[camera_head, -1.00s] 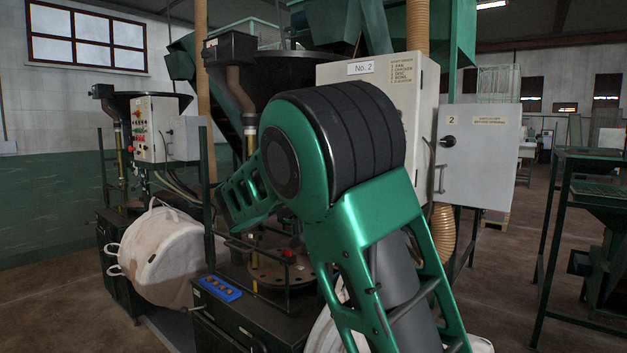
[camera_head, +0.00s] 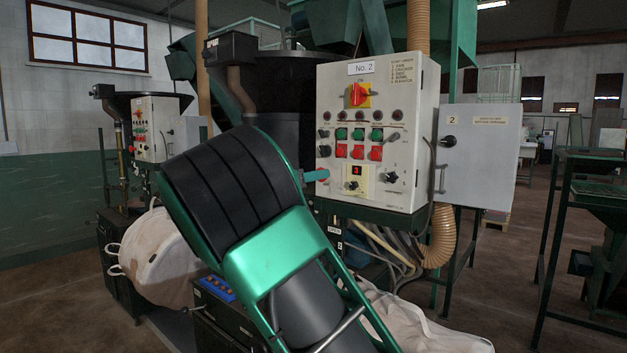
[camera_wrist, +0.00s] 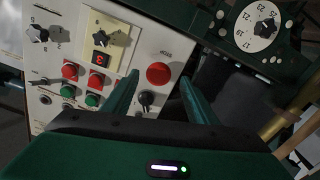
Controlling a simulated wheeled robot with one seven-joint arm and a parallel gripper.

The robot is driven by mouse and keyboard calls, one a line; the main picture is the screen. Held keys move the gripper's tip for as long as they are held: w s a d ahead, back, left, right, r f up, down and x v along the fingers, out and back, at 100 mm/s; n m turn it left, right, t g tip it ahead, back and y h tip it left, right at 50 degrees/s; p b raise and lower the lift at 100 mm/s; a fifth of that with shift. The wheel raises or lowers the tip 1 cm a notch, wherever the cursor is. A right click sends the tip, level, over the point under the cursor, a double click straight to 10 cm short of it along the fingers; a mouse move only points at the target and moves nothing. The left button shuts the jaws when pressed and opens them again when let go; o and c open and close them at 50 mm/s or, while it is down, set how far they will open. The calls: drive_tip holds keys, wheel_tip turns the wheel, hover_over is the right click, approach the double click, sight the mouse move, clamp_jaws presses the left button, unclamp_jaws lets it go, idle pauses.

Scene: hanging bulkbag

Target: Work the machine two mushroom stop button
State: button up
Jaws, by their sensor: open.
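The machine two control panel (camera_head: 391,101), a pale box labelled No. 2, stands right of centre in the head view. A round red mushroom button (camera_wrist: 158,74) shows on its face in the wrist view, with a black knob (camera_wrist: 147,100) beside it. My gripper (camera_wrist: 160,78) is open and empty. Its two green fingers lie to either side of the button in that view, pointing toward the panel. I cannot tell whether they touch it. In the head view a teal fingertip (camera_head: 316,175) is at the panel's lower left and largely hides the button there.
The panel also has a red rotary switch (camera_head: 358,95), green and red push buttons (camera_head: 358,152) and a small display (camera_head: 358,171). A grey door (camera_head: 480,155) stands open on the right. A numbered dial (camera_wrist: 257,25) is near the gripper. A pale sack (camera_head: 420,325) lies below.

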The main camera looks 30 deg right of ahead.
drive_tip(key=shift+x, duration=1.4)
clamp_jaws()
drive_tip(key=shift+s+a, duration=0.2)
drive_tip(key=shift+a, duration=0.45)
unclamp_jaws()
drive_tip(key=v, duration=1)
drive_tip(key=shift+a, duration=0.4)
